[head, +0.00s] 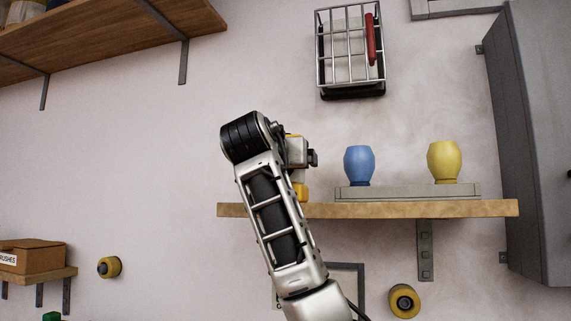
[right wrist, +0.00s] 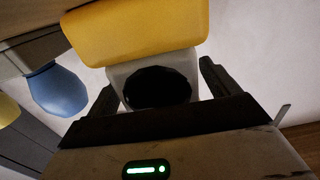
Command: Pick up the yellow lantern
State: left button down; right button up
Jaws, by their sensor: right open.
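The yellow lantern (head: 300,192) stands at the left part of the wooden wall shelf, mostly hidden behind my right arm and gripper; its yellow base shows. In the right wrist view, the lantern (right wrist: 140,30) is very close, with a broad yellow end and a pale grey part carrying a dark round shape. My right gripper (head: 313,157) is at the lantern in the head view. Its dark fingers (right wrist: 160,90) are apart, one on each side of the pale part. Whether they touch it cannot be told. My left gripper is not in view.
A blue pot (head: 359,165) and a yellow pot (head: 444,162) stand on a grey plinth (head: 408,193) on the wooden shelf (head: 400,210), right of the lantern. A wire basket (head: 350,50) hangs above. A grey cabinet (head: 535,140) is at far right.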

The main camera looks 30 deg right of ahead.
jog(key=c, duration=1.1)
jog(key=shift+c, duration=1.1)
jog(key=shift+r, duration=0.15)
